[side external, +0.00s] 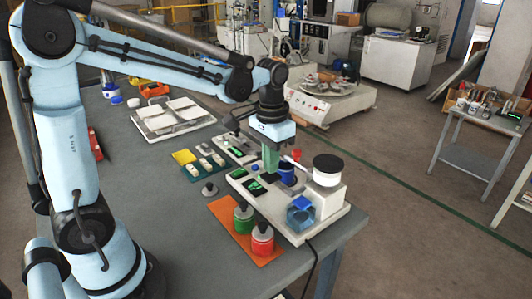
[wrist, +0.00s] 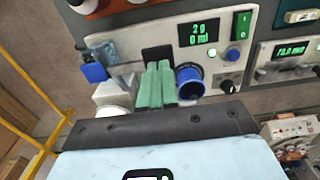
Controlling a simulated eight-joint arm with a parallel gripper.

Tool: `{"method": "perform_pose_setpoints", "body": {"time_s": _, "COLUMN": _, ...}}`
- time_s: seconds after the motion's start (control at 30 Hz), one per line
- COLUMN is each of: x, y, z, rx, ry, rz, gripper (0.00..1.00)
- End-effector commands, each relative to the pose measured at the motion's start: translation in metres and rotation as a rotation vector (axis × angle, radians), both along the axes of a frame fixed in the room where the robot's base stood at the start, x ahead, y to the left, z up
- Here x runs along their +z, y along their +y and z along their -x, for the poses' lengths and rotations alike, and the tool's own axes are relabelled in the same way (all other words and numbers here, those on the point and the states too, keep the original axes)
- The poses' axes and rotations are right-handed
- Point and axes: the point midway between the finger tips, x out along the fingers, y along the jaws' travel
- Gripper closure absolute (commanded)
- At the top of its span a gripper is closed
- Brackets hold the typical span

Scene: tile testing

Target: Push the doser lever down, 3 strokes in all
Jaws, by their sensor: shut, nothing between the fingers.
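The doser (side external: 328,190) is a pale block with a black-topped white cylinder, on a light base plate at the table's right. A thin pale piece, perhaps its lever (side external: 289,159), shows beside my fingers; I cannot tell if they touch. My gripper (side external: 271,170) points down with green fingers shut and empty, low over the plate. In the wrist view my fingers (wrist: 157,68) end over a black pad (wrist: 157,52), beside a blue cylinder (wrist: 189,82). The doser body (wrist: 117,93) is partly hidden at left there; the lever is not clear. A display (wrist: 198,33) reads 2 g, 0 ml.
A clear blue cup (side external: 300,216) stands at the doser's front. An orange mat (side external: 228,211) holds a green and a red canister. A white tray (side external: 172,114) lies further back.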

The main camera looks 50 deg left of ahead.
Motion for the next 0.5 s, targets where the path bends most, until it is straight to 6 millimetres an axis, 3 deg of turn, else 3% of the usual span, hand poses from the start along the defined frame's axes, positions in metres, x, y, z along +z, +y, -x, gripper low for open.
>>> {"method": "perform_pose_setpoints", "body": {"time_s": 0.5, "x": -0.024, "y": 0.000, "z": 0.000, "rx": 0.000, "ry": 0.000, "rz": 0.001, "gripper": 1.00}}
